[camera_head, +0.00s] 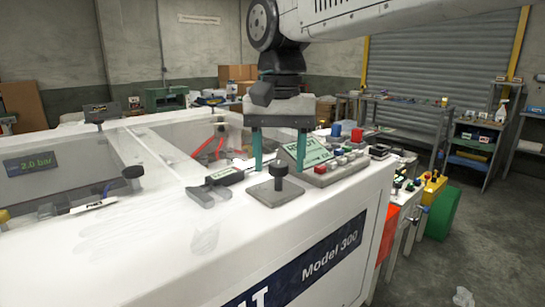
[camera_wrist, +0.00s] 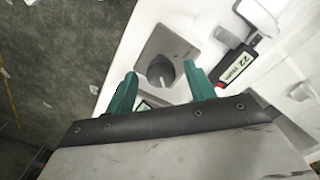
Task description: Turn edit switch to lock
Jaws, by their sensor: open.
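A dark upright knob (camera_head: 279,170) stands on a grey square plate (camera_head: 268,198) on the white machine's top, near its front edge. It may be the edit switch, but I can read no lock or edit label. My gripper (camera_head: 279,163) points down with its two teal fingers apart, above the plate and around or just behind the knob. In the wrist view the knob (camera_wrist: 160,71) shows round on its plate (camera_wrist: 168,43), between the open fingertips (camera_wrist: 160,77). I see no clear contact, and the gripper holds nothing.
A grey caliper-like tool with a display (camera_head: 222,178) lies left of the plate. A button panel (camera_head: 335,168) with red and green buttons and a tilted screen (camera_head: 312,150) stands right of it.

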